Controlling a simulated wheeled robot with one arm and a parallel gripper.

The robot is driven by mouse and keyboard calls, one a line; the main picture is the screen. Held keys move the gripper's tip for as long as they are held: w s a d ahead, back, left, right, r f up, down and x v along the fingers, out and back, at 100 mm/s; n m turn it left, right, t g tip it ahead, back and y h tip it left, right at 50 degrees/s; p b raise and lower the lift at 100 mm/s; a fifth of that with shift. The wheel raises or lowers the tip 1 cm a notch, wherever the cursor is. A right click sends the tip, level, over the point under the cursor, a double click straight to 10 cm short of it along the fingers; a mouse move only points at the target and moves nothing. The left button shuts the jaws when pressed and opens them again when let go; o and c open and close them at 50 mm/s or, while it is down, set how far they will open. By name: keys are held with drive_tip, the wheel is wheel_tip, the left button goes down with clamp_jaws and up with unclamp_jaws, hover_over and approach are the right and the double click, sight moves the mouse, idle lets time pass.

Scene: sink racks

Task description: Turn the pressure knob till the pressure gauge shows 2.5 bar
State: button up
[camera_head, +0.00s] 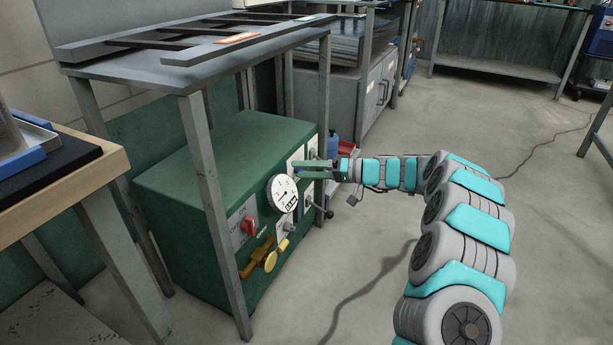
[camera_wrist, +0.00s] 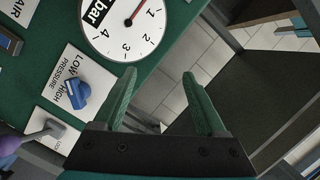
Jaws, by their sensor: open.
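The pressure gauge (camera_head: 283,193) is a round white dial on the front of the green machine. In the wrist view the gauge (camera_wrist: 122,25) shows at the top, marked in bar; its needle points up and right, near the 1 end of the scale. The blue pressure knob (camera_wrist: 76,93) sits on a white plate lettered LOW, HIGH and PRESSURE, left of my fingers. I cannot make this knob out in the head view. My gripper (camera_wrist: 159,73) is open and empty, its green fingers apart and to the right of the knob. It also shows beside the machine's front in the head view (camera_head: 312,167).
The green machine (camera_head: 190,185) stands under a metal rack, whose leg (camera_head: 213,215) rises before its front. A red knob (camera_head: 248,226) and yellow valve (camera_head: 270,256) are below the gauge. A grey lever (camera_wrist: 48,131) is near the blue knob. Floor right is open.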

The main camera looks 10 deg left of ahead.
drive_tip(key=w+d+f+t+b, duration=0.1)
drive_tip(key=w+d+f+t, duration=0.4)
drive_tip(key=w+f, duration=0.45)
drive_tip(key=x, duration=0.6)
drive_tip(key=shift+w+a+r+g, duration=0.2)
drive_tip(key=shift+a+r+g, duration=0.05)
drive_tip(key=shift+g, duration=0.15)
drive_tip(key=shift+c, duration=0.2)
clamp_jaws()
